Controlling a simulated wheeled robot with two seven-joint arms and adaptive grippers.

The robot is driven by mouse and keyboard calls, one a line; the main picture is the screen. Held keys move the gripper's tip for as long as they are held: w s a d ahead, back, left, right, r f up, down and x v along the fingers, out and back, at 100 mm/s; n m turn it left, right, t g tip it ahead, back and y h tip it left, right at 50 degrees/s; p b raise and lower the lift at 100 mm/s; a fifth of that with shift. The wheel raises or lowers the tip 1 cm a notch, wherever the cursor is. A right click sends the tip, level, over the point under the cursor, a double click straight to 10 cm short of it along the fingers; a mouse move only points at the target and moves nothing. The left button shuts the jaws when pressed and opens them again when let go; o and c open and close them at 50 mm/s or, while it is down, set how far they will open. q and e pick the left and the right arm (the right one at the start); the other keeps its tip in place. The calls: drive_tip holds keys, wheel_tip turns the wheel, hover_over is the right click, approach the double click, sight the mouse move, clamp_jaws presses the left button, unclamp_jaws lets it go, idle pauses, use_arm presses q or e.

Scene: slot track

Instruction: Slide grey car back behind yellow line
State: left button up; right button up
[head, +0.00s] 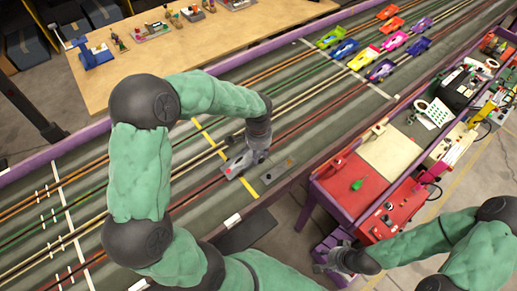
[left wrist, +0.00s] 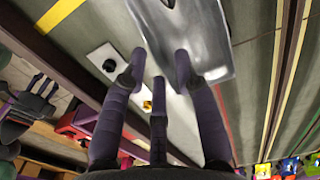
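The grey car (head: 236,166) sits on the slot track across the yellow line (head: 209,136), with line showing on both sides of it. My left gripper (head: 254,155) is low at the car's right end. In the left wrist view the car's silver body (left wrist: 200,55) fills the top middle, and part of the yellow line (left wrist: 60,12) shows top left. There my left gripper (left wrist: 157,65) has its fingers apart, one overlapping the car's edge; contact is unclear. My right gripper (head: 335,260) is off the track, below the red workbench; its fingers are too small to read.
A small plate with knobs (head: 278,173) lies right of the car, by the track's near edge. Several coloured cars (head: 365,57) stand far up the track. A cluttered red bench (head: 350,185) borders the near side. The track left of the line is largely clear.

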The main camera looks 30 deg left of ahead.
use_arm(q)
drive_tip(key=shift+f, duration=0.45)
clamp_jaws()
drive_tip(key=shift+w, duration=0.1)
drive_tip(key=shift+w+d, duration=0.4)
drive_tip(key=shift+w, duration=0.5)
drive_tip(key=shift+w+d, duration=0.4)
drive_tip(key=shift+w, duration=0.45)
drive_tip(key=shift+w+d, duration=0.4)
drive_tip(key=shift+w, duration=0.5)
drive_tip(key=shift+o, duration=0.5)
unclamp_jaws()
